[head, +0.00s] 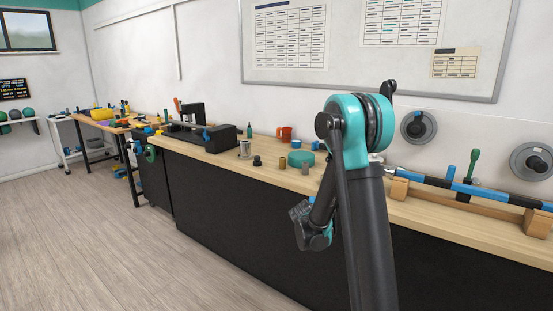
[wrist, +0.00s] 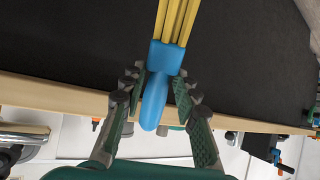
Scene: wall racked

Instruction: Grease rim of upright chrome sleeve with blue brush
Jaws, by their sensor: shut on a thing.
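In the wrist view my gripper (wrist: 161,86) is shut on the blue brush (wrist: 154,100), which has a blue handle and ferrule and long yellow bristles. The handle lies between the fingers, and the bristles point to the top of the picture, past its edge. In the head view my arm bends down in front of the bench, and I cannot make out the brush there. A silvery upright cylinder (head: 244,149), which looks like the chrome sleeve, stands on the bench left of my arm. Its rim is too small to judge. My gripper is well apart from it.
On the bench (head: 400,208) near the cylinder are a dark knob (head: 257,161), a brass cylinder (head: 282,163), a teal ring (head: 301,158), a small grey cylinder (head: 305,169) and a red mug (head: 285,134). A blue-black bar (head: 470,189) rests on wooden supports. Floor (head: 110,240) at left is clear.

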